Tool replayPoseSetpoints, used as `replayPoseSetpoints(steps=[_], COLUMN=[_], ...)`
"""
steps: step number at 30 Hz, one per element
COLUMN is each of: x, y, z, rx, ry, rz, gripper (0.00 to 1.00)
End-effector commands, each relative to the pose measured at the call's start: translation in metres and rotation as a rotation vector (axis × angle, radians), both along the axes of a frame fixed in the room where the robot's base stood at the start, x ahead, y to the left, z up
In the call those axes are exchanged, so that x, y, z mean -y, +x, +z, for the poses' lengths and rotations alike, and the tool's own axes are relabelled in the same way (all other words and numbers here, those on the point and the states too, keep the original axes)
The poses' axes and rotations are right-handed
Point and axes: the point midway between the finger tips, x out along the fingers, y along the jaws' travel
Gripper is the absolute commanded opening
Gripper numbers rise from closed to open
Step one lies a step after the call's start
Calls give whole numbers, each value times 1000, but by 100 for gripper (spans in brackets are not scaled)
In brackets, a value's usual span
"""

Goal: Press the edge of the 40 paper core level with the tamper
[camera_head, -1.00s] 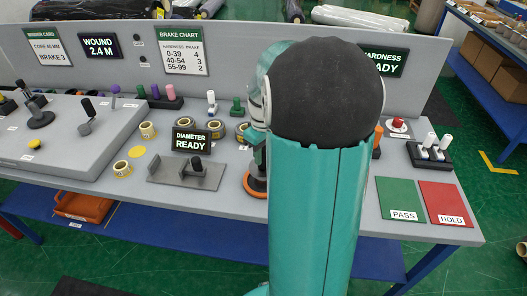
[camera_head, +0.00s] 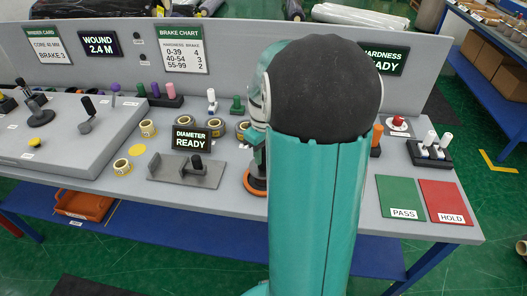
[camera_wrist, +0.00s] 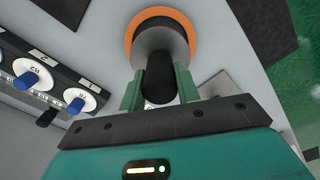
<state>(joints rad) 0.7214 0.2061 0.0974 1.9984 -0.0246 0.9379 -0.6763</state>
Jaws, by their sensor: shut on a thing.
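In the wrist view my gripper (camera_wrist: 159,86) is shut on the black upright handle (camera_wrist: 159,72) of a tool with a round grey body, which looks like the tamper. An orange ring (camera_wrist: 191,29) surrounds the grey body. I cannot tell whether the ring belongs to the tool or lies under it. In the head view the ring (camera_head: 256,190) is low at the bench, partly hidden by my arm. I cannot read which is the 40 core.
A grey fixture with an upright post (camera_head: 187,175) stands left of the tool, behind it the diameter display (camera_head: 191,139). Green PASS (camera_head: 400,197) and red HOLD (camera_head: 444,200) pads lie at the right. The wrist view shows a rack of blue-knobbed pieces (camera_wrist: 27,80) at left.

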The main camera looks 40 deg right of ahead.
Motion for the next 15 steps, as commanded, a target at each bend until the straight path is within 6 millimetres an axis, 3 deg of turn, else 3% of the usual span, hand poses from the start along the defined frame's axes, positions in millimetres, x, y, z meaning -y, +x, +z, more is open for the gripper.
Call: replayPoseSetpoints(steps=[15], x=[0], y=[0], z=[-6], rx=[0], ry=[0], rz=[0], gripper=[0])
